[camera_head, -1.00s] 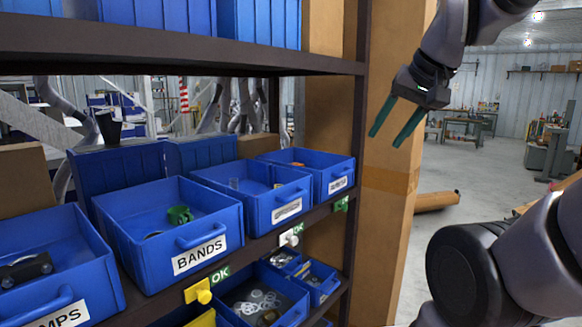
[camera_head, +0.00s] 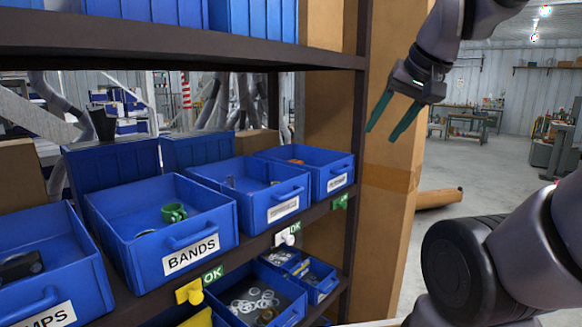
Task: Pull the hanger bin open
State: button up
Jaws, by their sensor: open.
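My gripper (camera_head: 384,137) is open and empty, with its two green fingers pointing down in front of the cardboard-coloured post at the right end of the rack. It is up and to the right of the blue bins, touching none. The front bin labelled BANDS (camera_head: 187,264) holds a green ring. To its right are a blue bin (camera_head: 284,214) and a smaller end bin (camera_head: 340,180), both with handles and white labels too small to read. A bin at the left shows a label ending in MPS (camera_head: 47,318). I cannot tell which is the hanger bin.
A dark shelf (camera_head: 170,48) with blue bins runs above the row. Below are a bin of pale rings (camera_head: 258,303), a yellow knob (camera_head: 190,292), a white knob (camera_head: 287,238) and green OK tags. Open floor (camera_head: 500,200) lies right of the rack.

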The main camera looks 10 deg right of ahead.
aim_at(331, 172)
jog(key=l+u, duration=0.4)
jog(key=l, duration=0.7)
jog(key=i+l+u, duration=0.2)
jog(key=l, duration=0.2)
jog(key=l+u, duration=0.2)
jog(key=l, duration=0.25)
